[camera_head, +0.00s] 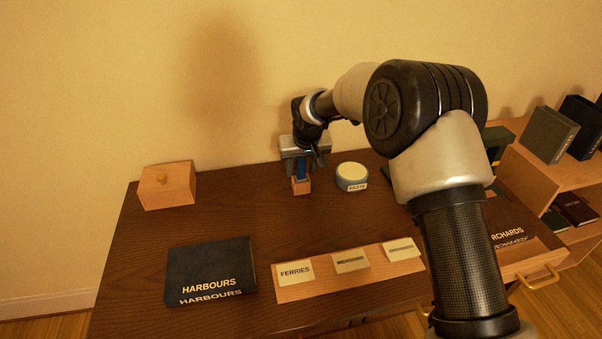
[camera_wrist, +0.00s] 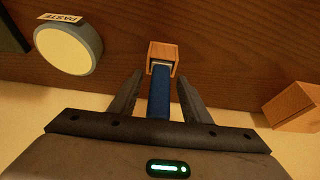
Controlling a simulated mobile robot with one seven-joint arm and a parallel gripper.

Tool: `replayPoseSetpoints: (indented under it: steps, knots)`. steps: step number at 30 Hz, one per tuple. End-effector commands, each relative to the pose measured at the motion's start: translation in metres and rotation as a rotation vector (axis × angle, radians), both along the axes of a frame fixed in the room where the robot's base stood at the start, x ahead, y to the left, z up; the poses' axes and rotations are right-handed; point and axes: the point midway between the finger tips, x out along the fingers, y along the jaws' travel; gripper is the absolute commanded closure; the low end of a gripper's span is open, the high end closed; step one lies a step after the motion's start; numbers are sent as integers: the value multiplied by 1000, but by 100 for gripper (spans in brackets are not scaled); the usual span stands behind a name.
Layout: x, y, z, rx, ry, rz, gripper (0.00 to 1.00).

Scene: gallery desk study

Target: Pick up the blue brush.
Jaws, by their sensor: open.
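The blue brush (camera_wrist: 159,92) stands in a small wooden holder (camera_wrist: 163,54) in the wrist view. The brush also shows in the head view (camera_head: 302,171), rising from the holder (camera_head: 301,186) at the back of the dark desk. My gripper (camera_wrist: 160,77) is open, with one finger on each side of the brush; both fingers look apart from it. In the head view my gripper (camera_head: 303,160) is above the holder and partly covers the brush. The brush's lower end is hidden inside the holder.
A round paste pot (camera_head: 352,177) stands just right of the holder. A wooden box (camera_head: 167,186) is at the back left. A dark HARBOURS book (camera_head: 210,272) and a wooden strip with label cards (camera_head: 348,284) lie in front. The desk (camera_head: 225,210) is clear between them.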

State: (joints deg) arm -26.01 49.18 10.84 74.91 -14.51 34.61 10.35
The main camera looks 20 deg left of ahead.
Motion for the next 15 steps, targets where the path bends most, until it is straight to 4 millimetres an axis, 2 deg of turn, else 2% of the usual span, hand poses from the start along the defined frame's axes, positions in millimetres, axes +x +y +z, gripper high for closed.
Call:
replayPoseSetpoints:
  steps: [6,8,14,15]
  knots:
    - [1,0,0,1,-1,0,56]
    - [1,0,0,1,-1,0,65]
    - [1,0,0,1,-1,0,98]
    - [1,0,0,1,-2,0,100]
